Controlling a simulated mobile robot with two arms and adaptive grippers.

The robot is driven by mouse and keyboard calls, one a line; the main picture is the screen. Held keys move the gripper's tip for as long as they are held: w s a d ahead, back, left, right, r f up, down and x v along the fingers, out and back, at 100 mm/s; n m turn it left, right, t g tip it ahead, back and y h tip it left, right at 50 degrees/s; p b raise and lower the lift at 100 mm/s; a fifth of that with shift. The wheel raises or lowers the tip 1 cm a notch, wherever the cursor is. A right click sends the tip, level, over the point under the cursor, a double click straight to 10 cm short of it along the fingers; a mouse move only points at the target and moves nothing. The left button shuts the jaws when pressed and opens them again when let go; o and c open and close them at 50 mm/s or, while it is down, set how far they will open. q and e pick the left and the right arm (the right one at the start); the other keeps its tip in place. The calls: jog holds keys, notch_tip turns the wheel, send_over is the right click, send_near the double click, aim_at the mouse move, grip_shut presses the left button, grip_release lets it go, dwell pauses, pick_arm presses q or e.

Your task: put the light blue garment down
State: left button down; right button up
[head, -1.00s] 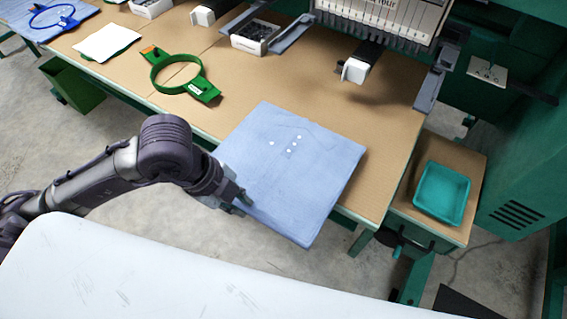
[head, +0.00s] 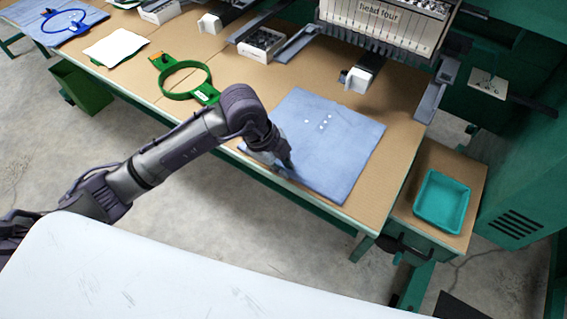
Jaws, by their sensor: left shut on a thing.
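The light blue garment (head: 333,150) is folded into a flat square with several small white dots near its upper middle. It lies over the tan tabletop (head: 390,185) near the front edge; I cannot tell whether its whole underside touches the table. My left gripper (head: 287,165) is shut on the garment at its near left edge, and the fingertips are partly hidden against the cloth. My right gripper is not in view.
A green hoop (head: 186,80) lies left of the garment. A black-filled white box (head: 261,43) and a machine head (head: 385,25) stand behind it. A teal tray (head: 442,200) sits on a lower stand at right. Some tabletop right of the garment is bare.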

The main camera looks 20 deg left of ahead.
pick_arm(q)
jog(key=c, duration=1.2)
grip_release()
jog(key=v, duration=1.2)
jog(key=shift+s, duration=0.1)
jog(key=shift+d, duration=0.15)
